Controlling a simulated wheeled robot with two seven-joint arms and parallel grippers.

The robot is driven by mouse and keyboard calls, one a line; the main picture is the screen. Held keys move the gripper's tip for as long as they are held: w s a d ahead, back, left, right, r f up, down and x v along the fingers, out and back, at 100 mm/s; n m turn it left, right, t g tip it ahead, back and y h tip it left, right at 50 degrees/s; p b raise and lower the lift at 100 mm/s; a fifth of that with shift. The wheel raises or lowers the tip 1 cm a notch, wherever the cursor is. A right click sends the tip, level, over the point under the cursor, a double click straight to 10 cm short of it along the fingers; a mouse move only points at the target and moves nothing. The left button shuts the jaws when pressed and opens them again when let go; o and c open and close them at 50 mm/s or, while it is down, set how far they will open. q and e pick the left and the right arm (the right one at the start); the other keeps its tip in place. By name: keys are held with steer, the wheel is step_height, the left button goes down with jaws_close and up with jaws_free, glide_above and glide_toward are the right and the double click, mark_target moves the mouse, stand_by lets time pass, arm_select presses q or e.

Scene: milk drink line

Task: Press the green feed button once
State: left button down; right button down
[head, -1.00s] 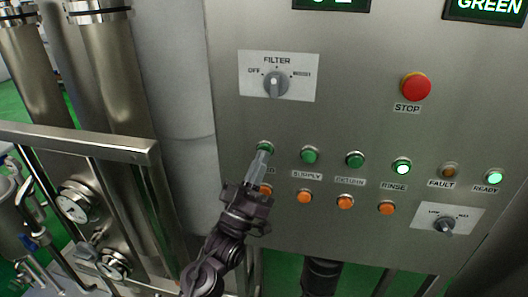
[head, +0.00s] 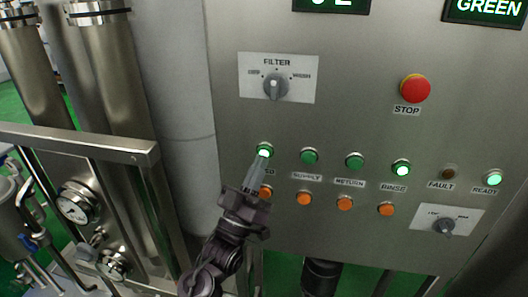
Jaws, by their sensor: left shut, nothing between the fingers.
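The green feed button (head: 264,150) is at the left end of the row of buttons on the steel panel, and it is lit bright now. Its label is mostly hidden behind my gripper; only the end of the word shows. My left gripper (head: 262,160) is shut and empty, its fingertips just below the button in the picture. I cannot tell whether the tips touch it. My right gripper is not in view.
Green supply (head: 309,156), return (head: 355,161) and lit rinse (head: 401,168) buttons sit to the right, with orange buttons below. A red stop button (head: 415,88), a filter knob (head: 274,86) and a lit ready lamp (head: 494,179) are on the panel. Steel pipes and a rail (head: 80,141) stand left.

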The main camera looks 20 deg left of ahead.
arm_select(q)
steer(key=shift+s, duration=0.15)
steer(key=s+p, duration=0.1)
steer(key=s, duration=0.4)
steer(key=shift+d, duration=0.1)
stand_by(0.3)
steer(key=shift+w, duration=0.1)
stand_by(0.3)
